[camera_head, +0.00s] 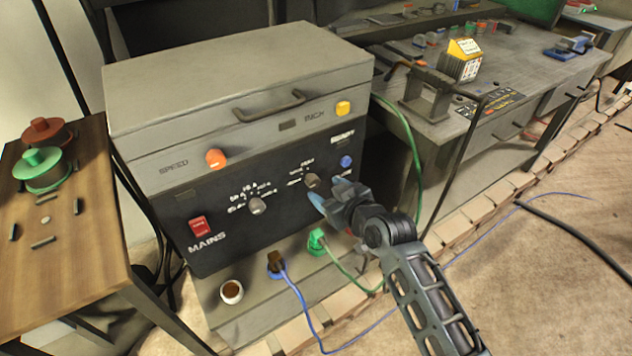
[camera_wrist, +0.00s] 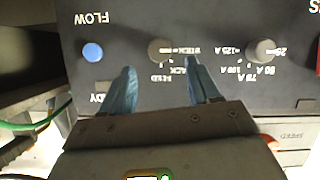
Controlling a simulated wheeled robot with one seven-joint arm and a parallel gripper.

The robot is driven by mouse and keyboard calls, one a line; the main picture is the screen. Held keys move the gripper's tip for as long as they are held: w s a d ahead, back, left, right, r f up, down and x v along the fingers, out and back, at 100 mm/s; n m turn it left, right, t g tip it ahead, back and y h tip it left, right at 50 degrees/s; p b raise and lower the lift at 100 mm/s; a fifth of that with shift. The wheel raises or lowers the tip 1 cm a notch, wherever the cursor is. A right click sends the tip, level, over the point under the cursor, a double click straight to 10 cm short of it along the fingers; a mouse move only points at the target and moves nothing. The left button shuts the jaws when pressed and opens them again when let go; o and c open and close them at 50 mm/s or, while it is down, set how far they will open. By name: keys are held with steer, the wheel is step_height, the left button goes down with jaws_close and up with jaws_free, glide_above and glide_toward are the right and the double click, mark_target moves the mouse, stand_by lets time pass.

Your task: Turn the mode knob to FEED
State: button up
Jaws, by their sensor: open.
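The mode knob (camera_head: 312,181) is a small grey round knob on the dark front panel of the machine (camera_head: 280,215). In the wrist view the mode knob (camera_wrist: 160,50) shows upside down, with FEED, TACK and another label around it. I cannot tell surely which label it points at. My gripper (camera_head: 322,199) is at the panel, just below and to the right of the knob in the head view. In the wrist view its two blue fingertips (camera_wrist: 161,68) are apart, one to each side of the knob, with nothing held. Whether they touch it is unclear.
A current knob (camera_head: 257,206) is left of the mode knob; a blue FLOW knob (camera_head: 346,161) is to its right. A red MAINS switch (camera_head: 198,227) is lower left.

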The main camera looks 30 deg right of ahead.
mark_target(315, 183)
steer(key=shift+x, duration=3.15)
steer(key=shift+c, duration=0.3)
steer(key=c, duration=1)
